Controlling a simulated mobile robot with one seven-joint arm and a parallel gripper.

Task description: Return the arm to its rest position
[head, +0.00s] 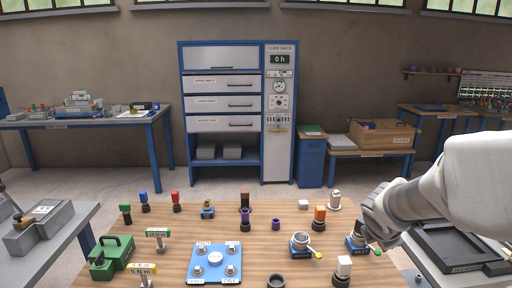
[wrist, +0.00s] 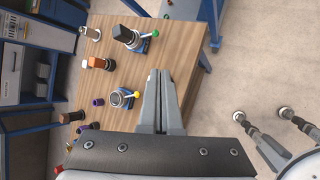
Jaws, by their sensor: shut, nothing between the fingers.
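In the wrist view, my gripper (wrist: 158,74) is shut with nothing between its fingers. It is above the wooden table (wrist: 185,45) near its edge, apart from the parts around it. A blue-based fixture with a dark top and green-tipped lever (wrist: 127,37) stands beyond the fingertips to the left. A blue-based fixture with a silver ring and yellow-tipped lever (wrist: 120,98) stands left of the fingers. In the head view, my white and grey arm (head: 455,190) reaches in from the right. Its grey end is beside the green-levered fixture (head: 355,243), and the fingers cannot be made out there.
In the head view, several coloured-top parts, a blue plate (head: 216,262) with silver knobs and a green box (head: 112,255) stand on the table. A grey bench with a dark tray (head: 462,250) is under my arm at right. The cure rack (head: 277,150) stands behind, beyond open floor.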

